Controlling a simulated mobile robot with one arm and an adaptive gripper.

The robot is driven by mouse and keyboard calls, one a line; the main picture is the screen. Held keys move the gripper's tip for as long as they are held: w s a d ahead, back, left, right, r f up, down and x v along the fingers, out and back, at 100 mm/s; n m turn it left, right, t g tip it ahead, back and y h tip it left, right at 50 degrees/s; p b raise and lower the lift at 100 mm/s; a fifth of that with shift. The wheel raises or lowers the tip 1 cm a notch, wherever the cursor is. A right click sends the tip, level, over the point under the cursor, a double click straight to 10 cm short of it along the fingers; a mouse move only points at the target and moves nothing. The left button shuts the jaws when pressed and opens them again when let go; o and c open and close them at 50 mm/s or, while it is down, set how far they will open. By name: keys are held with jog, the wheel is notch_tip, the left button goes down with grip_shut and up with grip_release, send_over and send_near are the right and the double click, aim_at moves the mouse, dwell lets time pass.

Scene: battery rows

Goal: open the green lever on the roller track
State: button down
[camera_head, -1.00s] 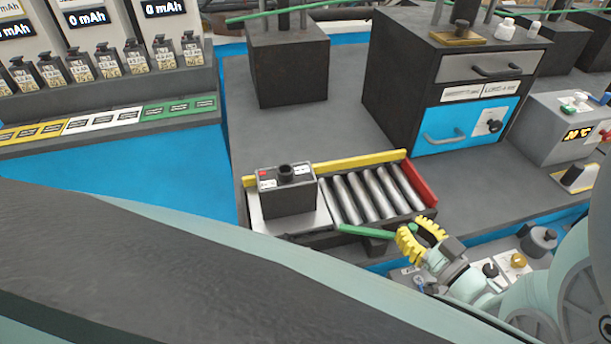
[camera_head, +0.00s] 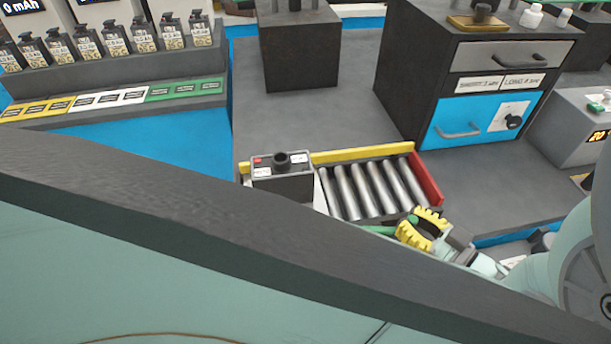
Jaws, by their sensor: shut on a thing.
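The roller track (camera_head: 372,189) lies on the grey bench, with a yellow rail along its far side and a red stop at its right end. A dark battery block (camera_head: 282,180) stands at its left end. The green lever (camera_head: 379,230) is at the track's near right side; only a short length shows, as my own body hides the rest. My gripper (camera_head: 418,222), with yellow ribbed fingers, is at the lever's right end and shut on it.
A dark cabinet (camera_head: 405,90) with a grey drawer and a blue drawer (camera_head: 485,120) stands behind the track to the right. A rack of small batteries (camera_head: 115,55) is at the back left. A dark block (camera_head: 300,50) stands behind the track. Bench between them is clear.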

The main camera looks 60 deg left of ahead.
jog(key=c, duration=0.8)
grip_release()
jog(key=shift+c, duration=0.2)
jog(key=w+d, duration=0.1)
jog(key=d, duration=0.6)
jog(key=shift+d, duration=0.2)
jog(key=shift+w, duration=0.1)
